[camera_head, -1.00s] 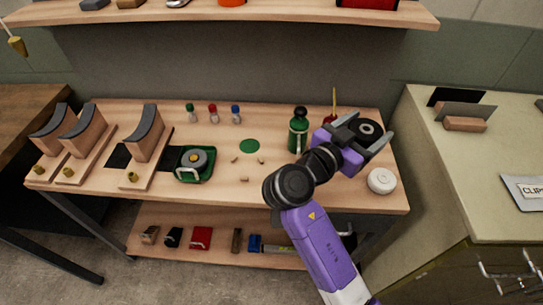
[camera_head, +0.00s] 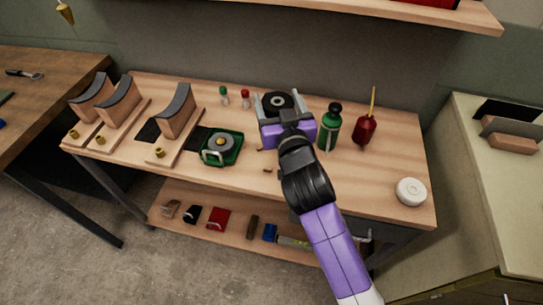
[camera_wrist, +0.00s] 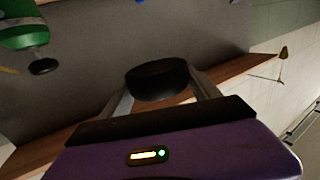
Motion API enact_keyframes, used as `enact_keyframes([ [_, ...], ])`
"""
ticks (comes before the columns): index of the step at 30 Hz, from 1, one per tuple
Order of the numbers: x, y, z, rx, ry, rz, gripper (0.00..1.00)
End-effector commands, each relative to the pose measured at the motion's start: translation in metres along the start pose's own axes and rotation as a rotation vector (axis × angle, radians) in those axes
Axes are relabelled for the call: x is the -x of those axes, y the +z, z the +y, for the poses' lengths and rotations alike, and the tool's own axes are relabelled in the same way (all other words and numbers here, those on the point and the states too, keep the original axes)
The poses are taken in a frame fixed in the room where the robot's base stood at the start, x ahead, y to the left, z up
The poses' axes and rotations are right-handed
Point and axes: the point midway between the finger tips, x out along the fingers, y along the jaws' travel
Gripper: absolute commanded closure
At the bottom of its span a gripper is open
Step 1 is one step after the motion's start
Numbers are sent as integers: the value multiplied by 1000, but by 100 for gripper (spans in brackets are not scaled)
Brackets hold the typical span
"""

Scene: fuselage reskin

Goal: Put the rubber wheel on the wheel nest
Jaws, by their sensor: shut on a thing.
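The rubber wheel (camera_head: 277,101), a black disc with a grey hub, is held between the fingers of my gripper (camera_head: 278,104) above the back middle of the wooden bench. The wrist view shows the black wheel (camera_wrist: 157,80) gripped between both fingers. A flat green round spot seen on the bench earlier is hidden behind my gripper and arm now; I cannot tell whether it is the wheel nest. A green tray (camera_head: 237,157) with a grey, yellow-centred round piece stands left of my gripper, apart from it.
A green bottle (camera_head: 330,130) and a red oil can (camera_head: 365,131) stand close on the right. A white roll (camera_head: 410,191) lies at the right end. Curved-top wooden blocks (camera_head: 176,112) stand left.

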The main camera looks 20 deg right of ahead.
Motion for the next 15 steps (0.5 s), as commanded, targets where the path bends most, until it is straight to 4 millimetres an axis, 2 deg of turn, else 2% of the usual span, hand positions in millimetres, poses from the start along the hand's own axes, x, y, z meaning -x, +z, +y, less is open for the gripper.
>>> enact_keyframes([
  [4,0,-11,-11,1,-46,3,82],
  [8,0,-7,-13,3,-59,-1,82],
  [11,-1,11,-13,5,-60,-5,82],
  [15,-2,46,-13,5,-60,-5,82],
])
